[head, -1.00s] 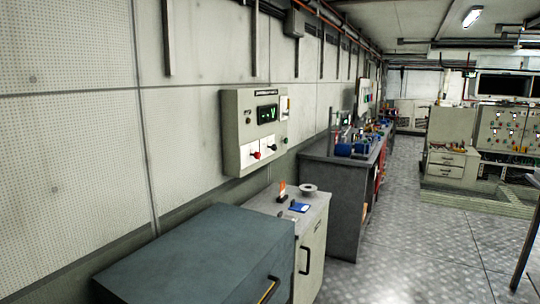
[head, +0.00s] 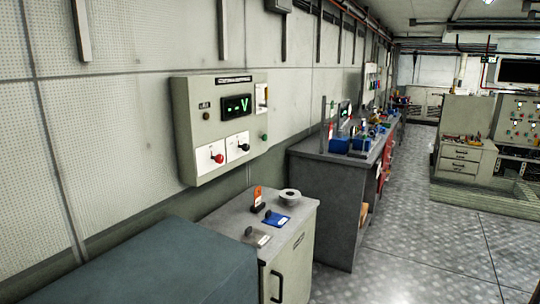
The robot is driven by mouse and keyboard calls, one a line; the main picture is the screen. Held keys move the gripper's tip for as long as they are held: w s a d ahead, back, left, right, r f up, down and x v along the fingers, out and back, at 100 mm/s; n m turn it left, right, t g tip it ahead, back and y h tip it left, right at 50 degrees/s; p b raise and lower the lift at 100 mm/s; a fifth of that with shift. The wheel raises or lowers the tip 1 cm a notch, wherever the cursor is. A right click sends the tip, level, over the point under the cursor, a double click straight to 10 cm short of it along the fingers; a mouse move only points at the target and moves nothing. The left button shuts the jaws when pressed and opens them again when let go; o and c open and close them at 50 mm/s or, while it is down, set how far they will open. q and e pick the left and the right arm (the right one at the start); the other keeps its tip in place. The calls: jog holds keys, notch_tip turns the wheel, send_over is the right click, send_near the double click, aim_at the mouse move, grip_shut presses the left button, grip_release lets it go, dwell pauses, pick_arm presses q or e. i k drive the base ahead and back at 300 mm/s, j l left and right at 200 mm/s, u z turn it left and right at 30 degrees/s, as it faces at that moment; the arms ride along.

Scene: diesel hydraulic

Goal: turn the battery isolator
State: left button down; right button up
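A beige control panel (head: 222,125) is mounted on the left wall. It has a dark display (head: 236,107) with green characters ending in "V". Below the display are a red knob (head: 217,158) and a black knob (head: 243,146), each on a white plate. A green button (head: 264,137) is at the lower right. The label text is too small to read, so I cannot tell which control is the battery isolator. Neither of my grippers is in view.
A dark teal chest (head: 165,268) stands in front. The metal floor (head: 415,255) at right is clear.

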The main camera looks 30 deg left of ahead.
aim_at(218, 159)
jog(key=i+u, duration=0.15)
jog(key=i, duration=0.3)
jog(key=i+l+u, duration=0.2)
jog(key=i, duration=0.25)
